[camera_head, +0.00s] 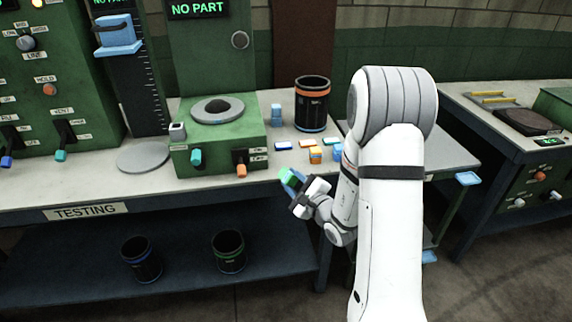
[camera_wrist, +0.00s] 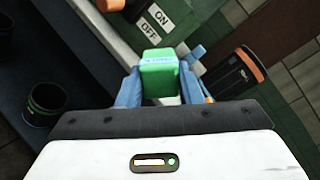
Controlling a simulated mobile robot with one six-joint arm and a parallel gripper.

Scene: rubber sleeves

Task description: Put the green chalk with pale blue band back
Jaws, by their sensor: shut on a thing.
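The green chalk (camera_wrist: 160,80) is a block with a pale blue band near its top edge in the wrist view. My gripper (camera_wrist: 159,88) is shut on it, with a blue finger on each side. In the head view the green chalk (camera_head: 284,174) shows small at the tip of my gripper (camera_head: 291,180), in front of the bench's front edge.
An orange block (camera_head: 316,155) stands near the tiles, and a light blue block (camera_head: 277,114) stands behind. A black canister with an orange band (camera_head: 312,108) stands at the back. The green test box (camera_head: 218,148) is left of the tiles. My arm hides part of the bench's right side.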

